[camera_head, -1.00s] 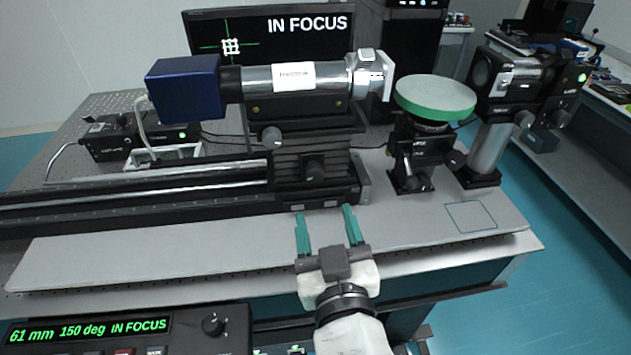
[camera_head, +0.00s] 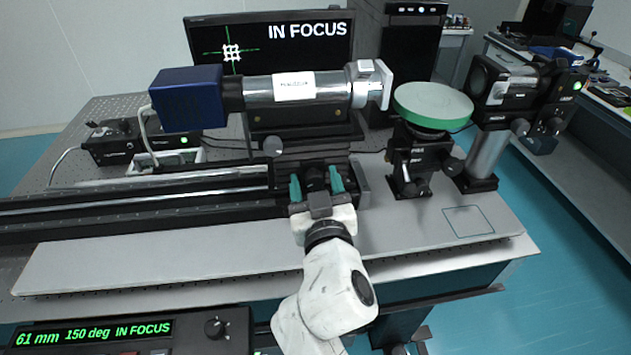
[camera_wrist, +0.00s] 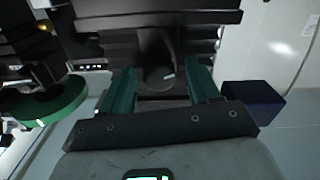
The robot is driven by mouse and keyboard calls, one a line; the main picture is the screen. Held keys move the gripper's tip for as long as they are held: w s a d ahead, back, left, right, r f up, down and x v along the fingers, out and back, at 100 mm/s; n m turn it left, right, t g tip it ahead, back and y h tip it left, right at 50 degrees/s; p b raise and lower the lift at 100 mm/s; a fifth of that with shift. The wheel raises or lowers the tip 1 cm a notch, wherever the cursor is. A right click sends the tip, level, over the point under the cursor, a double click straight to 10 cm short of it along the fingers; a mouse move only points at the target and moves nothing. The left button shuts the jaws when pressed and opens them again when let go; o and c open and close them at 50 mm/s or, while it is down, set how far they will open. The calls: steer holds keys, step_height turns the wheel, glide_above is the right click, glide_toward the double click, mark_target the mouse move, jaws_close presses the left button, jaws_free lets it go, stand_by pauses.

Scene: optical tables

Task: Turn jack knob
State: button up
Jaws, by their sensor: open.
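A dark round knob (camera_head: 315,180) sits on the front of the black carriage (camera_head: 282,178) under the metal telescope tube. In the wrist view the knob (camera_wrist: 156,62) shows with a small pale mark on its lower right edge. My gripper (camera_head: 314,174) is open, its two teal fingers on either side of this knob. In the wrist view my gripper (camera_wrist: 161,72) shows a gap on each side of the knob; I cannot tell whether either finger touches. Another dark knob (camera_head: 273,146) sits higher up, left of my gripper. The monitor (camera_head: 270,35) reads "IN FOCUS".
The telescope tube (camera_head: 300,87) with its blue box (camera_head: 187,98) lies above my gripper. A green-rimmed disc (camera_head: 433,107) stands on a black mount to the right. A readout box (camera_head: 125,330) shows 61 mm, 150 deg. The grey bench plate (camera_head: 130,265) in front is clear.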

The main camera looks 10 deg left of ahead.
steer(key=c, duration=1)
steer(key=shift+n, duration=0.5)
steer(key=shift+c, duration=0.2)
steer(key=o, duration=1)
steer(key=shift+o, duration=0.2)
steer(key=shift+s, duration=0.15)
